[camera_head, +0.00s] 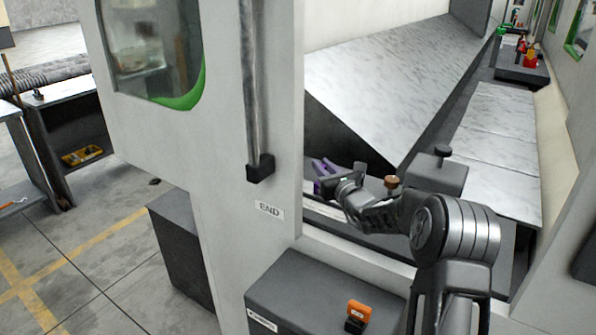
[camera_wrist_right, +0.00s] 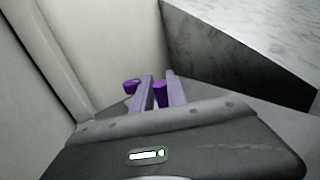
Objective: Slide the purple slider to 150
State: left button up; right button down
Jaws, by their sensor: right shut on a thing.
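My right gripper (camera_head: 325,176) reaches in from the right, inside the machine opening just past the edge of the white panel. Its purple-tinted fingers also show in the right wrist view (camera_wrist_right: 160,92). They are shut on a dark purple piece, the purple slider (camera_wrist_right: 160,95), which sits between them. A second dark purple piece (camera_wrist_right: 131,86) shows just left of the fingers; I cannot tell whether it is part of the same slider. The scale and the number 150 cannot be read in either view. My left gripper is not in view.
The white panel (camera_head: 232,150) with an "END" label (camera_head: 269,210) and a vertical bar handle (camera_head: 252,90) stands left of my gripper. A sloped grey metal plate (camera_head: 390,75) rises behind it. A dark box (camera_head: 315,290) with an orange item (camera_head: 359,311) is below.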

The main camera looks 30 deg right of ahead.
jog(key=s+d+b, duration=0.1)
jog(key=s, duration=0.1)
jog(key=s+d+b, duration=0.1)
jog(key=s+d, duration=0.1)
jog(key=s, duration=0.1)
jog(key=s+d, duration=0.1)
jog(key=s, duration=0.2)
jog(key=shift+d+f+b, duration=0.1)
jog(key=shift+d+b, duration=0.2)
jog(key=shift+b, duration=0.1)
jog(key=shift+s+d, duration=0.25)
jog(key=shift+s, duration=0.05)
jog(key=c, duration=1.7)
grip_release()
jog(key=shift+c, duration=0.2)
jog(key=o, duration=0.3)
jog(key=shift+s+d, duration=0.1)
jog(key=shift+s, duration=0.05)
jog(key=shift+o, duration=0.6)
jog(key=shift+s+a+b, duration=0.15)
jog(key=shift+s+b, duration=0.3)
jog(key=shift+s, duration=1.5)
jog(key=shift+s+a+b, duration=0.15)
jog(key=shift+s+b, duration=0.25)
jog(key=shift+s, duration=1.5)
